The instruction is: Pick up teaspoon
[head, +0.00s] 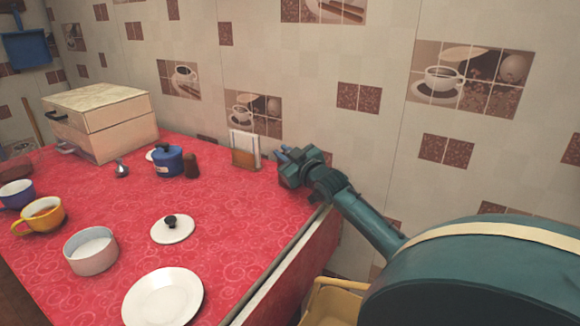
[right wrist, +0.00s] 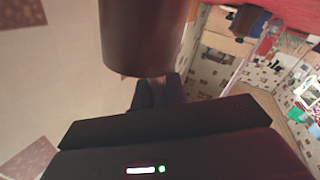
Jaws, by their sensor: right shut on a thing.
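A small silvery spoon-like thing (head: 122,169), perhaps the teaspoon, is on the red counter in front of the wooden drawer box; it is too small to be sure. In the right wrist view the dark fingers (right wrist: 156,92) meet a large brown cylindrical thing (right wrist: 143,38). The gripper is shut on it; its far end is out of the picture. My left gripper is not in view.
The red counter (head: 225,215) holds a drawer box (head: 105,140), a blue pot (head: 167,163), a brown shaker (head: 191,166), a napkin holder (head: 244,155), cups (head: 40,216), a pan (head: 92,262), a lid (head: 172,230) and a white plate (head: 163,297). Its middle right is clear.

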